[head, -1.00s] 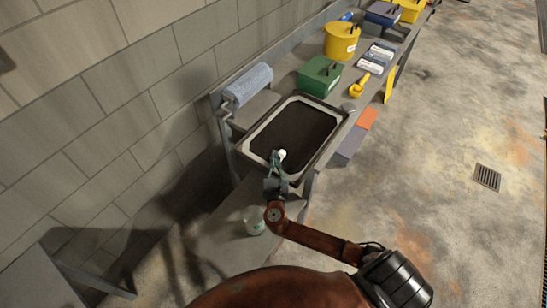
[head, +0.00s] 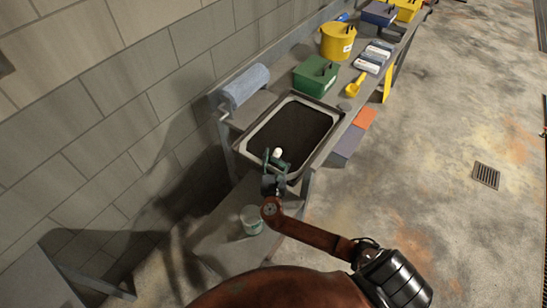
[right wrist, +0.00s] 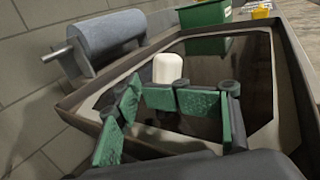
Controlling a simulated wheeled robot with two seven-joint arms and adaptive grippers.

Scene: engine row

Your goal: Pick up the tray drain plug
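The tray drain plug (head: 277,152) shows as a small white rounded top over the near part of the grey tray (head: 328,145). In the right wrist view the plug (right wrist: 167,68) stands upright in the middle. My right gripper (head: 276,161) is at the plug from the near side. In the right wrist view its green fingers (right wrist: 166,92) curl inward and close in at the plug's base. The fingers hide the plug's lower part, so the contact itself is not clearly seen. My left gripper is not in view.
A blue-grey roll (head: 245,84) lies left of the tray against the wall. A green box (head: 315,76), a yellow pot (head: 338,41) and a yellow scoop (head: 354,87) stand beyond it. A glass jar (head: 252,220) is on the lower shelf. Open floor lies to the right.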

